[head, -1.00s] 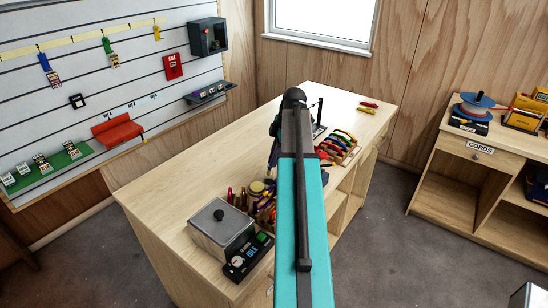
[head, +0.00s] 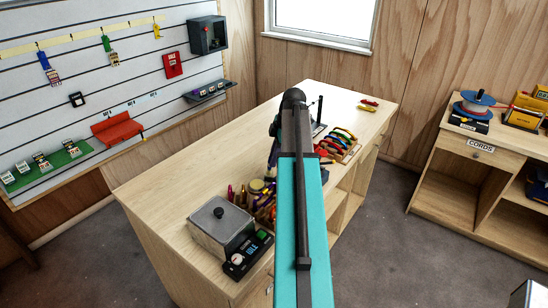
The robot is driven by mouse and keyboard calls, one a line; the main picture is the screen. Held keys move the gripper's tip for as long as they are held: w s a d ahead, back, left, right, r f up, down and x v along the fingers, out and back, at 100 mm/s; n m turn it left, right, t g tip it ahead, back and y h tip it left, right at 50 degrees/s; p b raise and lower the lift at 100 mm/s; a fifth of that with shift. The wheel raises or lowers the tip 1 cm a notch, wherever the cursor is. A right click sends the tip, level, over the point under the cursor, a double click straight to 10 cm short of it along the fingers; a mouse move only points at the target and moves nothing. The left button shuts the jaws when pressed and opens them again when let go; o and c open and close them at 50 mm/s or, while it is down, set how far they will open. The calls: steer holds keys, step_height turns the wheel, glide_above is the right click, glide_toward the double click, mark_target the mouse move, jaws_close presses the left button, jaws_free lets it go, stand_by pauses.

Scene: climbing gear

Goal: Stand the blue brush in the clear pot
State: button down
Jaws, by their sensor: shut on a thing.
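My own teal arm link fills the middle of the head view and hides part of the bench behind it. A dark, purplish part shows at the left edge of this link, too small and covered to make out. I cannot see my gripper's fingers or what is between them. A group of small upright coloured items (head: 238,196) stands on the bench, left of my arm, around a round tan-topped container (head: 256,187). I cannot pick out the blue brush or the clear pot for sure; either may be hidden behind my arm.
The wooden bench (head: 165,185) holds a grey lidded box (head: 221,226), a black device with a dial (head: 247,255), a rack of coloured curved pieces (head: 342,143) and red and yellow items (head: 368,105). A second desk (head: 480,172) stands right. The bench's left part is bare.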

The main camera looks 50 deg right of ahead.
steer(key=shift+f, duration=0.55)
steer(key=c, duration=1.6)
jaws_free()
steer(key=shift+c, duration=0.2)
steer(key=shift+r+b, duration=0.15)
steer(key=shift+b, duration=0.15)
steer(key=b+v, duration=0.3)
steer(key=v, duration=1)
steer(key=shift+r+b, duration=0.2)
steer(key=shift+b, duration=0.1)
steer(key=shift+s, duration=0.15)
